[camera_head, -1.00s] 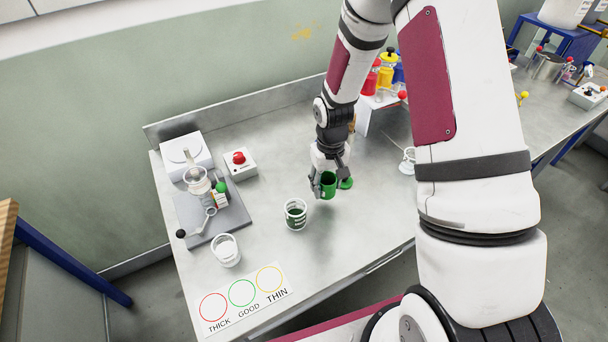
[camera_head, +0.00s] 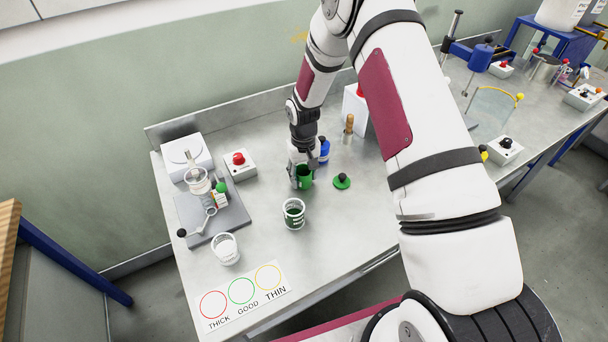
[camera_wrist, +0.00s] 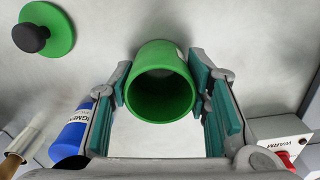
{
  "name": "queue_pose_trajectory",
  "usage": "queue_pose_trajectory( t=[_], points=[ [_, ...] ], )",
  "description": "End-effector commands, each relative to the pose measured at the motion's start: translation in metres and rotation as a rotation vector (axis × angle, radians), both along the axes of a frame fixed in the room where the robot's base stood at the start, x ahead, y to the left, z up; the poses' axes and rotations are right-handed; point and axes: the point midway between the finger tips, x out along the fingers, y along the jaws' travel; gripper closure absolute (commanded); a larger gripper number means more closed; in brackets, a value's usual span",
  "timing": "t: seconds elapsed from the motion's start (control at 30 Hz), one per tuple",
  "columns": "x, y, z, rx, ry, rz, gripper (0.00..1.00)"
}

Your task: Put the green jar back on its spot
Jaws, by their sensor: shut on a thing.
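The green jar (camera_head: 305,177) is held in my gripper (camera_head: 303,174) above the middle of the bench, behind a clear beaker with green in it (camera_head: 293,215). In the wrist view the jar (camera_wrist: 160,63) sits between the two teal-padded fingers of my gripper (camera_wrist: 163,90). Its open mouth faces the camera and its inside looks dark green. A green lid with a black knob (camera_head: 341,182) lies on the bench to the right of the jar. The lid also shows in the wrist view (camera_wrist: 62,30). The white stand (camera_head: 353,108) is mostly hidden behind my arm.
A blue pigment bottle (camera_head: 324,150) stands close behind my gripper, with a brown-handled tool (camera_head: 348,128) nearby. A white cup (camera_head: 225,250), a grey plate with apparatus (camera_head: 228,220) and a red-button box (camera_head: 239,165) are to the left. The bench front right of the beaker is clear.

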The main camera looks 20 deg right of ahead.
Motion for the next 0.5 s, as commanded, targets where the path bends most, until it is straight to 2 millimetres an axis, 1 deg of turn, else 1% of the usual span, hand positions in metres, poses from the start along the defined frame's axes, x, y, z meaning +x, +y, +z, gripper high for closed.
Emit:
queue_pose_trajectory(
  t=[0.27, 0.3, 0.37, 0.4, 0.5],
  points=[
    [0.0004, 0.0, -0.0027, 0.0, 0.001, 0.0, 0.83],
    [0.0003, -0.0001, -0.0034, 0.0, 0.001, 0.0, 0.54],
    [0.0001, 0.0, -0.0029, 0.0, 0.0, 0.0, 0.41],
    [0.0, 0.0, -0.0029, 0.0, 0.0, 0.0, 0.36],
    [0.0, 0.0, -0.0028, 0.0, 0.0, 0.0, 0.36]
  ],
)
